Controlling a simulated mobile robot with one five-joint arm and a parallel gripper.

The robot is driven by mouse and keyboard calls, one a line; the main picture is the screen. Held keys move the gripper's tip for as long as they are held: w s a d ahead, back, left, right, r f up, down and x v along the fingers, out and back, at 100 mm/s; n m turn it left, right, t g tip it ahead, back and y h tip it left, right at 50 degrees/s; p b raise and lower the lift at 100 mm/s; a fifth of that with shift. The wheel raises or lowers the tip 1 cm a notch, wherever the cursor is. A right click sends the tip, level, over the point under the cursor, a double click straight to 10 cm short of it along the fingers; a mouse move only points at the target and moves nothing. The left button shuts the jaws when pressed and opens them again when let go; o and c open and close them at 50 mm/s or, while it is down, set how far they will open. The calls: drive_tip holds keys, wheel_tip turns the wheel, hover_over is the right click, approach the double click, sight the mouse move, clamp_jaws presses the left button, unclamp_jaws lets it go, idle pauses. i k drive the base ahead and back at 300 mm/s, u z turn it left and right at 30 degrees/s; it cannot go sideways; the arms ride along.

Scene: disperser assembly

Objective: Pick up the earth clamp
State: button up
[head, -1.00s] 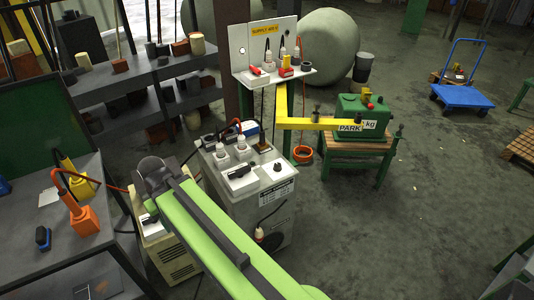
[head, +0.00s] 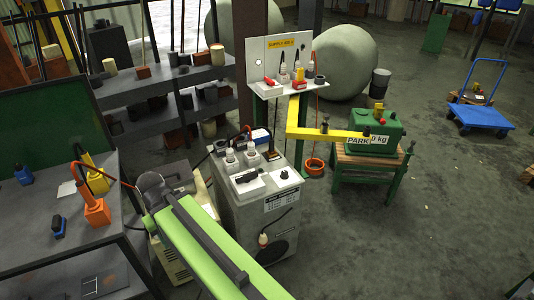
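I cannot single out the earth clamp for certain. On the dark workbench (head: 30,242) at the left stand an orange block-shaped tool with a looped cable (head: 97,212) and a yellow one (head: 97,182) behind it. Two small blue items lie there too, one in front (head: 59,228) and one farther back (head: 23,175). My green arm reaches up from the bottom to a dark rounded joint, which is to the right of the bench and beside the grey machine cabinet (head: 285,226). My gripper's fingers do not show.
The cabinet top carries several sockets and plugs. A white supply shelf (head: 262,89) stands behind it. A yellow beam (head: 325,133) reaches to a green box (head: 365,128) on a wooden stand. A blue trolley (head: 482,117) is far right. The floor at lower right is clear.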

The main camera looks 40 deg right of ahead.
sight(271, 152)
drive_tip(key=z, duration=0.05)
drive_tip(key=i, duration=1)
drive_tip(key=u, duration=0.1)
